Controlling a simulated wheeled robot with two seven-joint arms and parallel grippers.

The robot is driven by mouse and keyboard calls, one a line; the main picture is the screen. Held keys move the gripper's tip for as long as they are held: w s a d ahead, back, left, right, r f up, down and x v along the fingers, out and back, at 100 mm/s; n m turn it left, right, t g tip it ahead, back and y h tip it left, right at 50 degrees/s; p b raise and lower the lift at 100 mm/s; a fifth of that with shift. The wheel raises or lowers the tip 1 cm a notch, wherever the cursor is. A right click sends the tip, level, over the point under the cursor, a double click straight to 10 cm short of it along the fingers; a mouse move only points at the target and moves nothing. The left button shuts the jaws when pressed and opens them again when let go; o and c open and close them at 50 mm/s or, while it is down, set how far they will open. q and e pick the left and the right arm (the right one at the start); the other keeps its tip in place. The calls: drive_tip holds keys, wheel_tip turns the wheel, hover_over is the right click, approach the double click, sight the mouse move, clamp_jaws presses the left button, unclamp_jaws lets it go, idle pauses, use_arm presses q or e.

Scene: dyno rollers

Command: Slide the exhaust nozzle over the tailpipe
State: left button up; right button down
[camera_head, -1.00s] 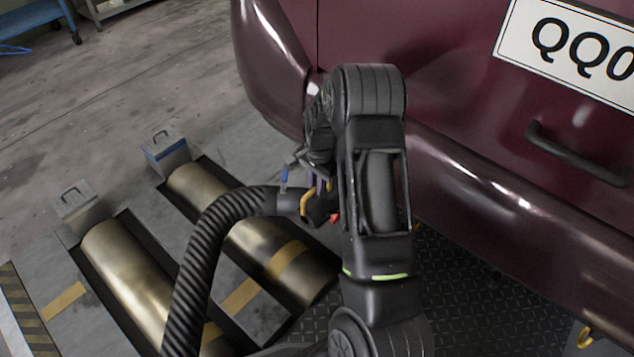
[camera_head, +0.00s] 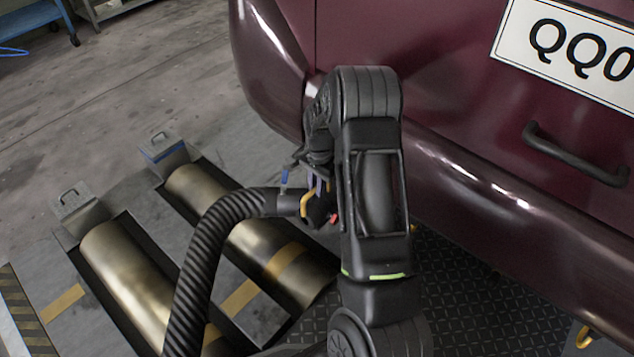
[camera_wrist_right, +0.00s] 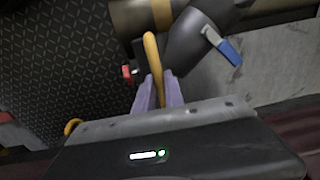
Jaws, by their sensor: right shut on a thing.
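The exhaust nozzle (camera_head: 285,202) is a dark fitting on the end of a ribbed black hose, with a yellow handle and a blue lever. In the head view it is beside my right gripper (camera_head: 318,190), left of the forearm and below the maroon bumper. In the right wrist view, the purple fingers of my right gripper (camera_wrist_right: 158,92) are shut on the yellow handle. The dark nozzle body (camera_wrist_right: 193,42) and its blue lever show beyond them. The tailpipe cannot be made out in either view. My left gripper is out of view.
The car's bumper (camera_head: 480,195) runs close along the right of my arm. The black hose (camera_head: 195,270) arches over the brass rollers (camera_head: 130,285) set in the floor. A blue cart (camera_head: 40,18) stands far back left. Open floor lies at left.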

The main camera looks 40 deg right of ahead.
drive_tip(key=shift+w, duration=0.1)
idle(0.4)
drive_tip(key=c, duration=1.3)
unclamp_jaws()
drive_tip(key=shift+c, duration=0.2)
drive_tip(key=shift+f, duration=0.2)
drive_tip(key=shift+r, duration=0.3)
drive_tip(key=r+p, duration=0.1)
drive_tip(key=r, duration=0.1)
drive_tip(key=r+p, duration=0.1)
drive_tip(key=r, duration=0.2)
drive_tip(key=r+p, duration=0.1)
drive_tip(key=r, duration=0.1)
drive_tip(key=shift+s+r, duration=0.3)
drive_tip(key=shift+a, duration=0.1)
